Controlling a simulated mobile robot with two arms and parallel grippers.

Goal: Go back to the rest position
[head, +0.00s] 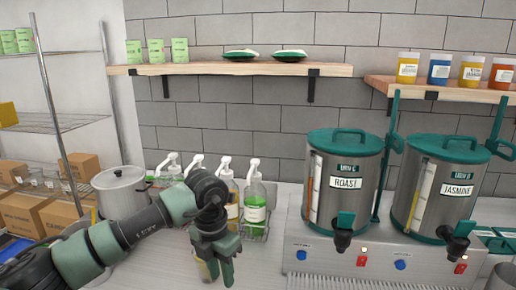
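My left arm comes in from the left, and its gripper (216,270) points down over the front of the counter, left of the urns. Its fingers are close to each other, and I cannot tell from this angle whether they are open or shut. I see no object clearly held in it. My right gripper is out of view. No sealer or cup shows clearly.
Two urns, ROAST (344,183) and JASMINE (456,189), stand on a metal base (330,262) at right. Pump bottles (256,200) stand behind my gripper. A steel pot (120,192) and boxes (60,217) are at left. Shelves (230,69) hang above.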

